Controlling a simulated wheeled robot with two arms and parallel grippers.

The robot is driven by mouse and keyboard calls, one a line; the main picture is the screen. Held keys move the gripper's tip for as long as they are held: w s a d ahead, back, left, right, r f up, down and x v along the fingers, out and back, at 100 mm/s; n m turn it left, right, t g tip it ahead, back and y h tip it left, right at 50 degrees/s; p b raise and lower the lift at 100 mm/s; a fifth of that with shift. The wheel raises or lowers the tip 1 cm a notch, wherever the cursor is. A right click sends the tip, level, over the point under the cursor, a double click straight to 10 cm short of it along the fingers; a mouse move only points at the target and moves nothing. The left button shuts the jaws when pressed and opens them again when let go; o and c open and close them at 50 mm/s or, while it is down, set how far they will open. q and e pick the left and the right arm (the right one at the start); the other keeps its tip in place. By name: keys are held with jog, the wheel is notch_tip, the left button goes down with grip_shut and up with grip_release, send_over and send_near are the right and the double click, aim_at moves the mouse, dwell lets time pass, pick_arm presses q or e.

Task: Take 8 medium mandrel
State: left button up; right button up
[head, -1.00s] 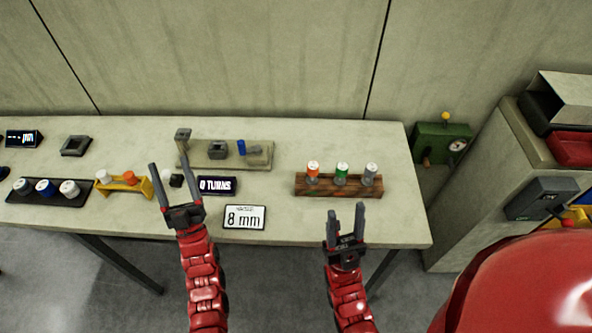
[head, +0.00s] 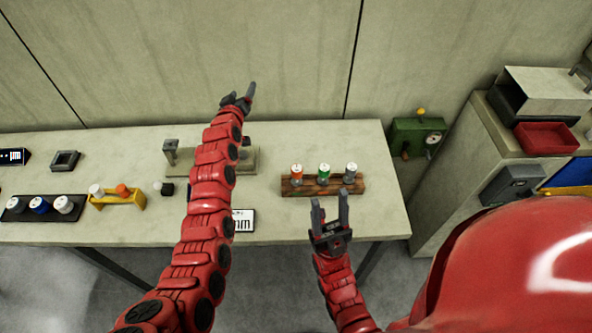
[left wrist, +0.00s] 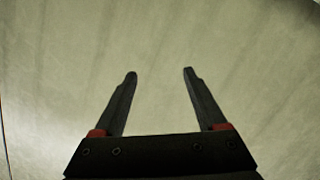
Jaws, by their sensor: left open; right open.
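A wooden rack (head: 291,190) at the table's right end holds three upright pieces: one with an orange band (head: 296,171), one with a green band (head: 324,172) and a grey one (head: 350,171). I cannot tell which is the medium mandrel. My left gripper (head: 243,97) is open and empty, high in front of the wall, away from the rack. In the left wrist view its spread fingers (left wrist: 160,75) show only bare wall. My right gripper (head: 330,197) is open just in front of the rack, overlapping its front edge in view.
A grey fixture board (head: 244,165) is partly hidden behind my left arm. At left are a black rack (head: 22,214) with several spools and a yellow holder (head: 120,201). A green box (head: 417,134) stands right of the table, before a cabinet (head: 448,190).

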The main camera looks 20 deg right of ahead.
pick_arm(q)
jog(key=s+d+r+m+g+h, duration=0.1)
jog(key=s+d+r+m+g, duration=0.2)
jog(key=d+g, duration=0.5)
notch_tip(320, 180, up, 4)
jog(key=m+g+y+p, duration=0.1)
jog(key=m+g+y, duration=0.3)
jog(key=g+y, duration=0.3)
send_over(297, 169)
jog(key=f+p, duration=0.2)
jog(key=f, duration=0.3)
jog(key=f+p, duration=0.1)
jog(key=f, duration=0.5)
jog(key=shift+a+f+p, duration=0.2)
jog(key=shift+f+p, duration=0.1)
jog(key=shift+p, duration=0.05)
jog(key=f+p, duration=0.2)
jog(key=f, duration=0.2)
jog(key=shift+d+f, duration=0.1)
jog(key=shift+d, duration=0.1)
jog(key=shift+f, duration=0.55)
grip_shut()
